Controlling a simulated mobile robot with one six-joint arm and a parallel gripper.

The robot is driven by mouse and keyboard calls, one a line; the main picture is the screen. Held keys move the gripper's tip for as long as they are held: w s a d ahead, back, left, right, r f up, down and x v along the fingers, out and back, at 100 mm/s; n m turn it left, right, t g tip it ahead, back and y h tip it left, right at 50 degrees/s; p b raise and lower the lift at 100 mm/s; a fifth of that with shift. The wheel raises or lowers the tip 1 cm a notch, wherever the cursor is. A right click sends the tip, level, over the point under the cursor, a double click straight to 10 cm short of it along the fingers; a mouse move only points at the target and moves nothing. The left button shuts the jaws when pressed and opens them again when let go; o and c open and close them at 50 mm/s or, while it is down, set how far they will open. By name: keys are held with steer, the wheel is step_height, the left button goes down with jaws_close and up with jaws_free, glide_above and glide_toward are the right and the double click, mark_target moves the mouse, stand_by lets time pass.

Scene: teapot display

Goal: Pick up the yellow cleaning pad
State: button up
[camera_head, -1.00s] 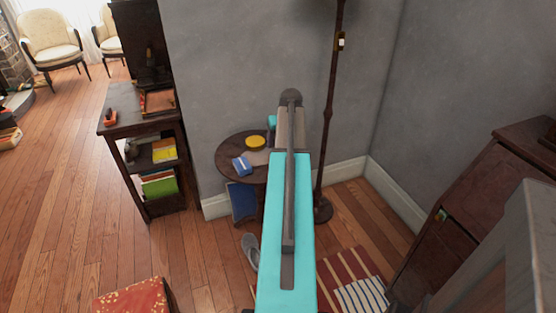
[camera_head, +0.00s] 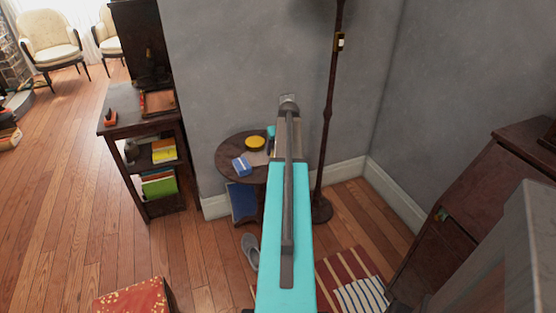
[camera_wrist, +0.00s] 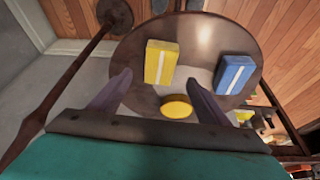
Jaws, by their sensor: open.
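A round yellow pad (camera_head: 255,142) lies flat on a small round dark table (camera_head: 228,157). In the wrist view the pad (camera_wrist: 176,106) is low between the fingers, close to the gripper's dark front bar. A yellow block with a white stripe (camera_wrist: 161,63) stands on the table (camera_wrist: 228,32) farther out, beyond the fingertips. I cannot tell from looks alone which of the two is the cleaning pad. My gripper (camera_wrist: 160,78) is open and empty over the table.
A blue block with a white stripe (camera_wrist: 233,74) is right of the yellow one, by a pale flat patch. A dark floor lamp pole (camera_head: 328,110) stands close right of the table. Grey walls are behind.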

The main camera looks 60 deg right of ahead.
steer(key=shift+x, duration=1.15)
steer(key=shift+p+x, duration=0.4)
steer(key=shift+x, duration=2.2)
steer(key=shift+s, duration=0.1)
steer(key=shift+c, duration=0.4)
steer(key=c, duration=1.1)
